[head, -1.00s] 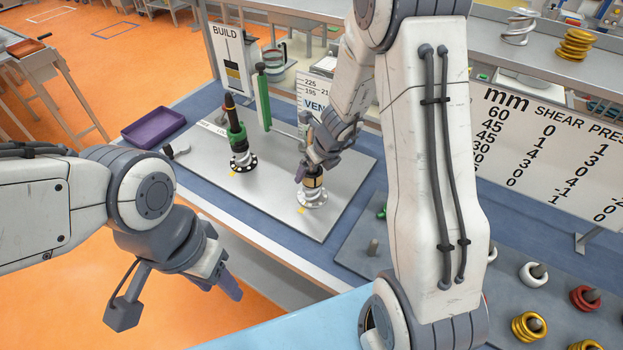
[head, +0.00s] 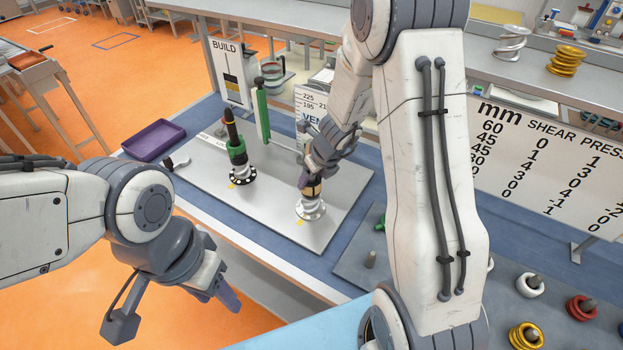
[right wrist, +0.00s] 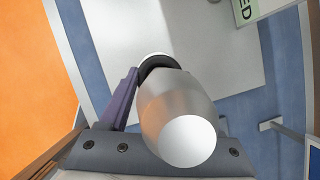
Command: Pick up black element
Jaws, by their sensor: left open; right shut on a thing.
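My right gripper (head: 312,183) is shut on a rounded cylinder piece at the right-hand stand. The piece (head: 313,191) looks tan with a dark part in the head view. In the right wrist view the cylinder (right wrist: 180,110) looks metallic, with a pale round end and a black ring (right wrist: 160,64) beyond it. Below it is a white coiled base (head: 311,210) on the metal plate. I cannot tell whether the piece is clear of it. A black-topped element with a green collar (head: 236,148) stands upright to the left. My left gripper (head: 230,299) is open and empty, over the floor.
The metal plate (head: 280,235) lies on a blue bench with a purple tray (head: 153,140) at its left. A BUILD sign (head: 231,72) and a green post (head: 261,108) stand behind. Coloured rings on pegs (head: 530,281) sit at lower right. My right arm blocks the middle right.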

